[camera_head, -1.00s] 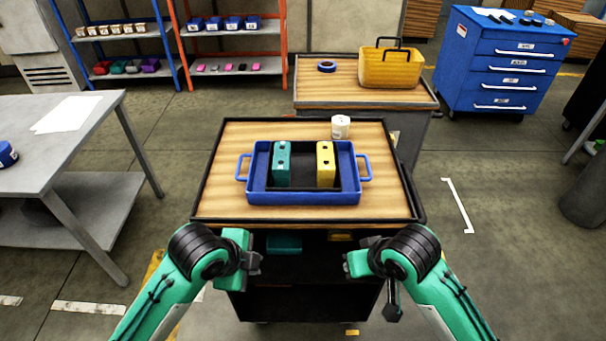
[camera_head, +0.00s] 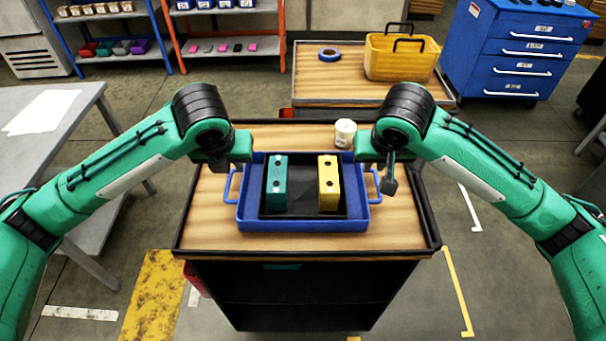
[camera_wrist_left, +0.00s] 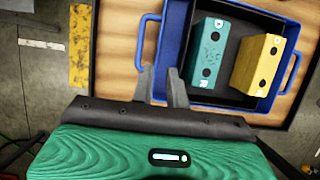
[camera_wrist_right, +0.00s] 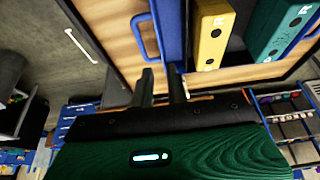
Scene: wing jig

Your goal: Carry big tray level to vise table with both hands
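The big blue tray (camera_head: 303,226) lies flat on a wood-topped cart (camera_head: 408,235), with a side handle at each end. It holds a teal block (camera_head: 277,187) and a yellow block (camera_head: 329,188) on a dark inner base. My left gripper (camera_head: 240,170) is by the tray's left handle (camera_head: 229,186); in the left wrist view its open fingers (camera_wrist_left: 162,88) point toward that handle (camera_wrist_left: 149,42). My right gripper (camera_head: 387,178) is by the right handle (camera_head: 375,184); its open fingers (camera_wrist_right: 162,86) point toward it in the right wrist view (camera_wrist_right: 143,38). I see no vise.
A white cup (camera_head: 345,133) stands behind the tray. Behind is another cart (camera_head: 310,95) with a yellow basket (camera_head: 400,58) and blue tape roll (camera_head: 329,54). A grey table (camera_head: 75,130) stands left, a blue drawer cabinet (camera_head: 515,50) back right. Floor is clear at right.

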